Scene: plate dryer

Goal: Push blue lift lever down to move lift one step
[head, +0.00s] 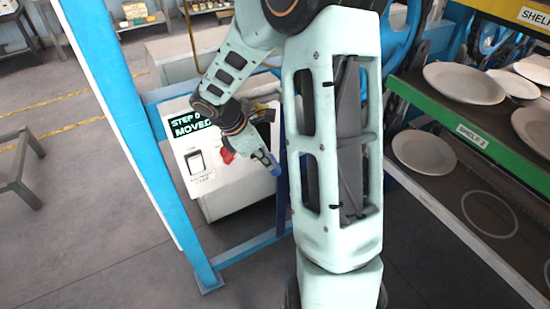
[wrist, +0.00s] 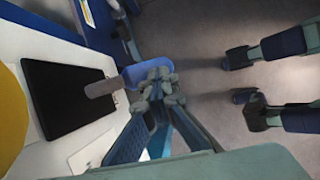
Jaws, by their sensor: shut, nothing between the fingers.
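The blue lift lever (wrist: 135,77) shows in the wrist view as a blue grip on a grey shaft, which comes out of a black panel (wrist: 60,95). In the head view, its blue end (head: 276,170) shows just past my fingers. My gripper (wrist: 161,84) is shut and empty, with its fingertips right at the lever's blue grip. I cannot tell whether they touch. In the head view my gripper (head: 258,155) is at the front right of the white control box (head: 228,195), and my wrist hides part of the box.
The box's display (head: 192,124) reads "STEP 0" and "MOVED". A rocker switch (head: 196,162) and a red part (head: 227,155) are on the box. A blue post (head: 120,110) stands to the left. Shelves with white plates (head: 424,151) stand to the right.

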